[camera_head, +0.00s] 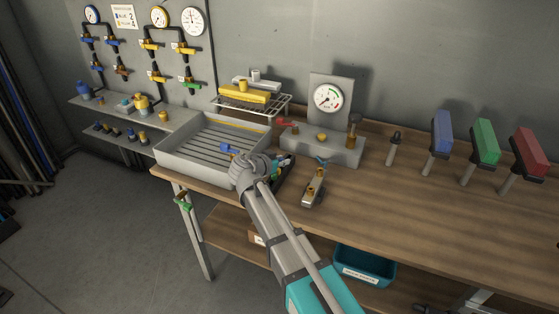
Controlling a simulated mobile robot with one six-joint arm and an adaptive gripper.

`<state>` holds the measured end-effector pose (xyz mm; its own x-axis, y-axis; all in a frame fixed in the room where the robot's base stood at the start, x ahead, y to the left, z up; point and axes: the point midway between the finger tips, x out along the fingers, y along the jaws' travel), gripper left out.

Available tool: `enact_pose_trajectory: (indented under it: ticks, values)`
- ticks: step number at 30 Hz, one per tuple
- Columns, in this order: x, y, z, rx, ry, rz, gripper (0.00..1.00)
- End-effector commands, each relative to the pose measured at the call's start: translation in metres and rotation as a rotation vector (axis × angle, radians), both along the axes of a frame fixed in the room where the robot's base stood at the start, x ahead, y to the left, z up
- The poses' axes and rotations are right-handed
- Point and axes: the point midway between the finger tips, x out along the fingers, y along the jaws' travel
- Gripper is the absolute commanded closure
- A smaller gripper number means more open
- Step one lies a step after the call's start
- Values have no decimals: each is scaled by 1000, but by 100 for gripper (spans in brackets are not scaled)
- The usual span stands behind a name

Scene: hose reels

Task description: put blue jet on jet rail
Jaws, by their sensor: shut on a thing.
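My gripper (238,157) is over the right front part of the grey ribbed tray on the bench. It is shut on a small blue piece, which looks like the blue jet (228,148) and sticks out just past the fingers. The gripper body hides part of it and the fingertips. A low wall shelf at the left holds a row of small dark, blue and brass pieces (118,132); this may be the jet rail, but I cannot tell for sure.
The grey tray (172,158) has raised walls. An upper shelf (183,122) carries blue and brass fittings. A wire rack (276,106) with a yellow block stands behind, and a gauge stand (330,99) to the right. Blue, green and red paddles stand further right.

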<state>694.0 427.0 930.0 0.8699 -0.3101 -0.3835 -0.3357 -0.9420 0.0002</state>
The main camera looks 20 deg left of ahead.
Motion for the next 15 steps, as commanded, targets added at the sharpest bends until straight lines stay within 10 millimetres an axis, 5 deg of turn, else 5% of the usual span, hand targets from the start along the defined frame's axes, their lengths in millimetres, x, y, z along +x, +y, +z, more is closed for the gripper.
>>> enact_pose_trajectory:
  ticks: [13,14,15]
  values:
    - [0,0,-8,-1,1,0,97]
    - [-1,0,-8,-1,1,0,72]
    - [-1,0,-8,0,2,0,64]
